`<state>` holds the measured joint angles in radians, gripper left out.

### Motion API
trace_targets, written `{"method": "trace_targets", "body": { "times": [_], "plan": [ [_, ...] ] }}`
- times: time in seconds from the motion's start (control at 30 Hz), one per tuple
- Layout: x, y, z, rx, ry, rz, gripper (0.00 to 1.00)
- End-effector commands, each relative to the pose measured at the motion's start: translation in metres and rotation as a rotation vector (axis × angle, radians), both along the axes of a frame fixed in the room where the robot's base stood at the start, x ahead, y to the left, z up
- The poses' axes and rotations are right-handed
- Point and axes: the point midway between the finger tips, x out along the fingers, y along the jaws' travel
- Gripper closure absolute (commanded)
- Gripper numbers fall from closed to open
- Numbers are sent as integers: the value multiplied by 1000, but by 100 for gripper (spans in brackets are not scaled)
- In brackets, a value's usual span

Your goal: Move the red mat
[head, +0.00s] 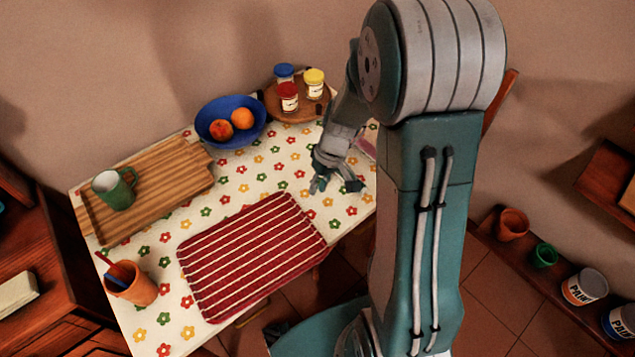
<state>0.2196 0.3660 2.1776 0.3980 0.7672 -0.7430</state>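The red mat (252,257) has thin white stripes and lies flat on the flowered tablecloth. Its near right corner reaches the table's front edge. My gripper (336,188) hangs over the tablecloth beyond the mat's upper right corner, apart from the mat. Its fingers are spread, and nothing shows between them. My arm stands at the right of the picture and hides the table's right end.
A wooden board (150,190) with a green mug (114,190) lies left of the mat. A terracotta pot (132,284) stands at lower left. A blue fruit bowl (231,122) and a round tray (297,108) with jars stand at the back. Tablecloth between bowl and mat is clear.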

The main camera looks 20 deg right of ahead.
Motion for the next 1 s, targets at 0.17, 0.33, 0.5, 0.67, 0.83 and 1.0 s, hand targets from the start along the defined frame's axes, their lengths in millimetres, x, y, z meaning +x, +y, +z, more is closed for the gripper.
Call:
{"method": "trace_targets", "body": {
  "times": [0.17,0.33,0.5,0.67,0.83,1.0],
  "plan": [
    [0,2,-5,1,2,1,76],
    [-3,8,-26,1,6,2,76],
    [-4,17,-54,0,6,2,76],
    [-6,24,-79,0,6,2,76],
    [-7,30,-97,1,2,1,76],
    [-7,32,-103,-1,0,1,76]
  ]
}}
